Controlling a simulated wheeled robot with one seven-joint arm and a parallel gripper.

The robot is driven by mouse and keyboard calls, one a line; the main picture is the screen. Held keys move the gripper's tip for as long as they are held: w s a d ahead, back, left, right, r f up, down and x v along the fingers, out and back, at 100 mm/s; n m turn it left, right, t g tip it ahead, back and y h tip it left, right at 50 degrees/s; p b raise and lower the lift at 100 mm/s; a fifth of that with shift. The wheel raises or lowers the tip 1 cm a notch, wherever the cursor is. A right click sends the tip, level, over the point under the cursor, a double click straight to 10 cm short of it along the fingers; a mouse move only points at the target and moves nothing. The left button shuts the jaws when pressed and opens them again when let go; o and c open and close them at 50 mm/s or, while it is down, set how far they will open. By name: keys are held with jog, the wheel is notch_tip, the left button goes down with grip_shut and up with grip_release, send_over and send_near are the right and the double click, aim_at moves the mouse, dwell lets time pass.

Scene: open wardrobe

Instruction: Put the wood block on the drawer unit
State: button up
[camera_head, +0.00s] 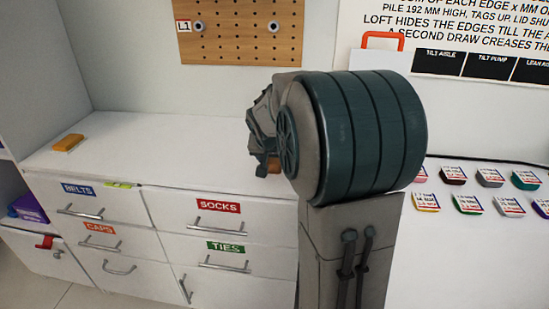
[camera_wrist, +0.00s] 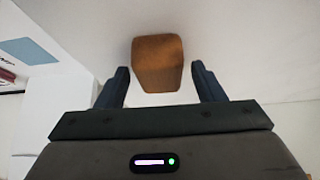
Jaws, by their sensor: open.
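The wood block (camera_wrist: 158,62), orange-brown, shows in the wrist view beyond and between the fingertips of my gripper (camera_wrist: 160,70). The dark fingers are apart, with a visible gap on each side of the block. In the head view a small orange-brown patch (camera_head: 274,165) shows beside my arm over the right part of the drawer unit (camera_head: 170,160). My arm hides most of the gripper there. The drawer unit is white with a flat top. I cannot tell whether the block touches its top.
An orange-yellow block with a pale side (camera_head: 68,143) lies on the unit's left end. The top between is clear. A pegboard (camera_head: 240,35) hangs behind. Several coloured labelled pieces (camera_head: 467,205) lie on a white surface at right. A purple item (camera_head: 28,208) sits at far left.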

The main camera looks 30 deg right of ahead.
jog(key=p+v, duration=0.2)
jog(key=v, duration=1)
jog(key=s+a+f+n+g+y, duration=0.1)
jog(key=s+a+f+n, duration=0.1)
jog(key=s+a+f, duration=0.2)
jog(key=s+a+f+n+g+y, duration=0.1)
jog(key=s+a+f+n, duration=0.1)
jog(key=s, duration=0.7)
jog(key=s+a+f+n+g+y, duration=0.1)
jog(key=s+a+f+n, duration=0.1)
jog(key=s+a+f, duration=0.3)
jog(key=shift+s+a+f+n+g+y, duration=0.3)
jog(key=shift+s+a+f+n+g, duration=0.1)
jog(key=shift+s, duration=0.55)
